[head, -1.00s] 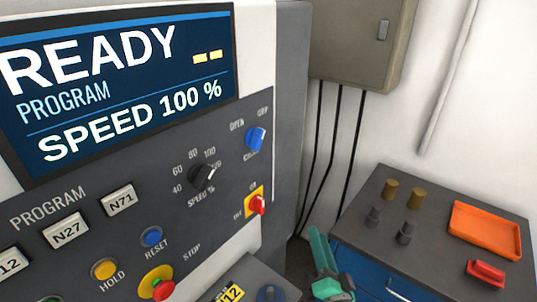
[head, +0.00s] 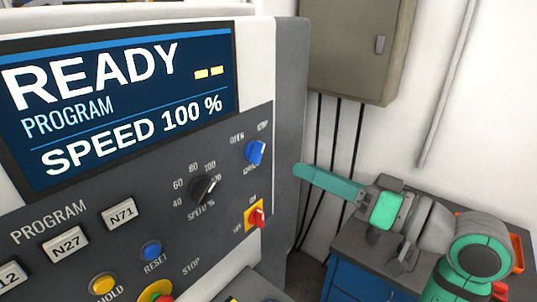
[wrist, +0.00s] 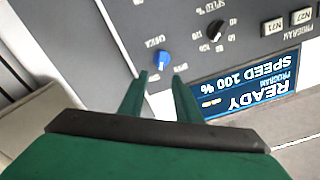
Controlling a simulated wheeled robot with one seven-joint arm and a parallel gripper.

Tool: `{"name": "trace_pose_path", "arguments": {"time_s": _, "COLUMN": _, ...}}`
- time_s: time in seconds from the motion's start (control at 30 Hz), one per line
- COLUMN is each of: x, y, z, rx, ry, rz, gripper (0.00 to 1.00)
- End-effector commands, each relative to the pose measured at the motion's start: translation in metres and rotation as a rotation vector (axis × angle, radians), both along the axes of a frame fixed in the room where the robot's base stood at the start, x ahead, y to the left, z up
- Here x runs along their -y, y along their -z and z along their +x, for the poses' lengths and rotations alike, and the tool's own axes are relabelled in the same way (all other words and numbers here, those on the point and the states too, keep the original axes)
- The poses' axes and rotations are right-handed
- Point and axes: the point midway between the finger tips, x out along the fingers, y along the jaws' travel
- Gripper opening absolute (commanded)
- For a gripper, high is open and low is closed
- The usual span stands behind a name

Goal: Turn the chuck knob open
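The chuck knob (head: 256,152) is a blue knob with a white pointer mark at the upper right of the grey control panel, with "OPEN" printed at its upper left. It also shows in the wrist view (wrist: 164,60), upside down, just beyond the fingertips. My gripper (head: 300,172) reaches in from the right in the head view, its green fingers pointing at the panel a little right of and below the knob. In the wrist view the two fingers (wrist: 158,76) stand apart with nothing between them. The gripper does not appear to touch the knob.
A black speed dial (head: 204,189) is left of the knob. A red-and-yellow switch (head: 255,215) sits just below it. The screen (head: 120,95) reads READY. A grey cabinet (head: 355,50) hangs on the wall, and a blue workbench (head: 350,280) stands behind my arm.

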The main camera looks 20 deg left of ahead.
Motion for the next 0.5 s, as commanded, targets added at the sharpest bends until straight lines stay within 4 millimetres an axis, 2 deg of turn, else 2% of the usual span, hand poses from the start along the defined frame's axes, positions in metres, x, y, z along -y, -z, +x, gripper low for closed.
{"name": "trace_pose_path", "arguments": {"time_s": 0.17, "x": -0.008, "y": -0.003, "z": -0.001, "rx": 0.004, "ry": -0.014, "rz": -0.014, "gripper": 0.30}}
{"name": "trace_pose_path", "arguments": {"time_s": 0.5, "x": -0.062, "y": -0.003, "z": 0.018, "rx": 0.003, "ry": -0.017, "rz": -0.013, "gripper": 0.30}}
